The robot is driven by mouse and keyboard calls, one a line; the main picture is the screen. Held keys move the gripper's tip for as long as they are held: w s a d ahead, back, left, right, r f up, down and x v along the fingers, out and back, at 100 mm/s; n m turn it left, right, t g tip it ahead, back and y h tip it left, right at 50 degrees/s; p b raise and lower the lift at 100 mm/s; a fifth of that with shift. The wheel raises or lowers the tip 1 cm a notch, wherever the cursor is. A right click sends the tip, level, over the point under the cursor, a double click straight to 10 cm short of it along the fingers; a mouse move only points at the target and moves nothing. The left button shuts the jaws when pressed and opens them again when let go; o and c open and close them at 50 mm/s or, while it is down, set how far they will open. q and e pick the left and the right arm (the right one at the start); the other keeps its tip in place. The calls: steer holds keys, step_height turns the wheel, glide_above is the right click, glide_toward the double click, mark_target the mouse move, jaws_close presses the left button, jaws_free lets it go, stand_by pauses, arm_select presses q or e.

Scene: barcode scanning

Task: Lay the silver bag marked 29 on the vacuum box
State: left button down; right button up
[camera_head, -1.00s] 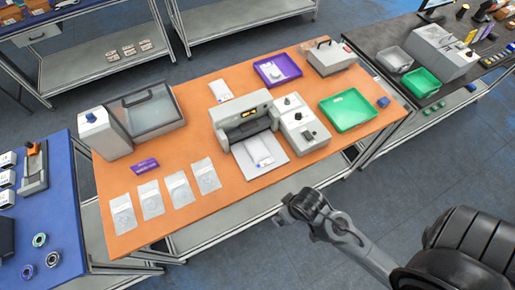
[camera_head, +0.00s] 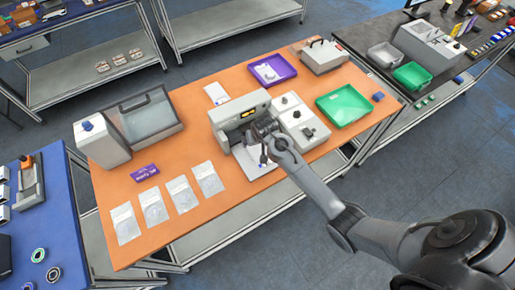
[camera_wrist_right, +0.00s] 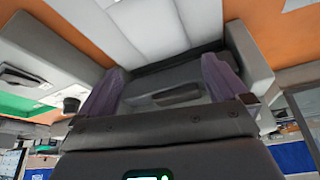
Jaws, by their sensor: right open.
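Several flat silver bags lie in a row on the orange table's front left, among them one bag (camera_head: 153,203) and the rightmost bag (camera_head: 207,178). Their numbers are too small to read, so I cannot tell which is 29. A grey box with a clear lid (camera_head: 146,112) at the table's back left looks like the vacuum box. My right gripper (camera_head: 264,158) is over the front of the white machine (camera_head: 240,112) in the table's middle, hiding part of its front plate. In the right wrist view the fingers (camera_wrist_right: 160,85) are apart with nothing seen held. My left gripper is not in view.
A purple label (camera_head: 145,172) lies behind the bags. A purple tray (camera_head: 270,70), a green tray (camera_head: 343,105) and a grey case (camera_head: 320,56) stand at the right. Bare orange table (camera_head: 180,150) lies between the bags and the lidded box.

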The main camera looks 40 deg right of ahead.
mark_target(259, 150)
steer(key=shift+x, duration=3.9)
steer(key=shift+s+d, duration=0.1)
steer(key=shift+c, duration=0.5)
steer(key=c, duration=0.7)
steer(key=shift+c, duration=0.2)
